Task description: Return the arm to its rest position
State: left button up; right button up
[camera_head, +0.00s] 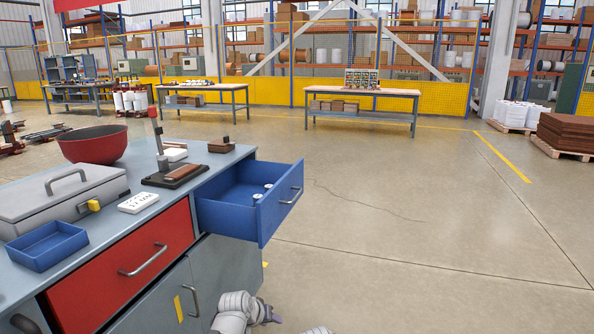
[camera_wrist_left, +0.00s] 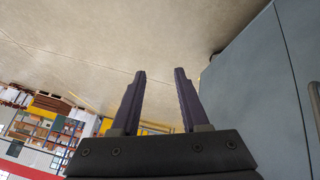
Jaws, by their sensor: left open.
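My left gripper (camera_head: 270,314) shows at the bottom of the head view, low in front of the workbench's grey cabinet door and below the open blue drawer. Its pale arm (camera_head: 233,308) is beside it. In the left wrist view my left gripper (camera_wrist_left: 160,72) has two dark fingers standing apart, with nothing between them but bare floor behind. It touches nothing that I can see. A small pale part of my body shows at the bottom edge, to the right. My right gripper is not seen.
The blue drawer (camera_head: 228,214) stands pulled out with small white discs (camera_head: 257,197) inside. The workbench (camera_head: 110,225) carries a red bowl (camera_head: 93,144), a grey lidded box (camera_head: 65,199) and a blue tray (camera_head: 46,246). The floor (camera_head: 430,240) to the right is clear.

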pick_arm(q)
jog(key=s+a+f+g+y, duration=0.25)
jog(key=s+a, duration=0.25)
jog(key=s, duration=0.3)
jog(key=s+a+f+g+y, duration=0.1)
jog(key=s+a+f+g, duration=0.2)
jog(key=s, duration=0.5)
jog(key=s+d+r+m+g, duration=0.15)
jog(key=s+d+m, duration=0.35)
jog(key=d, duration=0.5)
notch_tip(320, 180, up, 37)
jog(key=s+n+p, duration=0.1)
jog(key=p, duration=3.6)
jog(key=shift+y, duration=0.35)
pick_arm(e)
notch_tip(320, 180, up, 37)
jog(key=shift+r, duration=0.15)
pick_arm(q)
jog(key=shift+a, duration=0.1)
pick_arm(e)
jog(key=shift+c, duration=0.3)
